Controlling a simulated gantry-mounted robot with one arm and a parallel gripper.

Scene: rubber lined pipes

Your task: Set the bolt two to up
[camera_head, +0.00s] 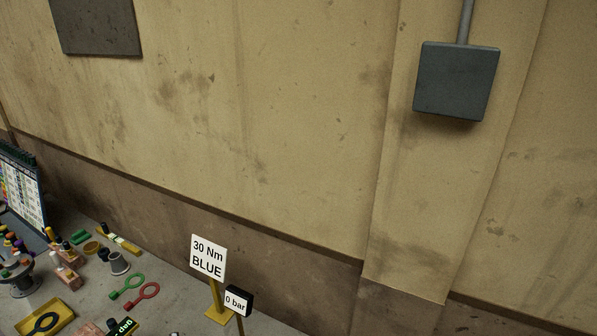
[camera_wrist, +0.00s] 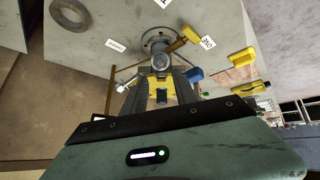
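In the wrist view my gripper (camera_wrist: 161,72) reaches up from the bottom. Its two grey fingers stand apart on either side of a gap. A round grey end (camera_wrist: 160,61) shows at the fingertips, below a grey flanged fitting (camera_wrist: 157,40). I cannot tell whether the fingers touch it. My gripper is not in the head view.
In the head view, a sign reading "30 Nm BLUE" (camera_head: 208,258) stands beside a "0 bar" sign (camera_head: 238,301). A grey box (camera_head: 456,81) hangs on the wall. In the wrist view a yellow-handled part (camera_wrist: 243,57) lies right.

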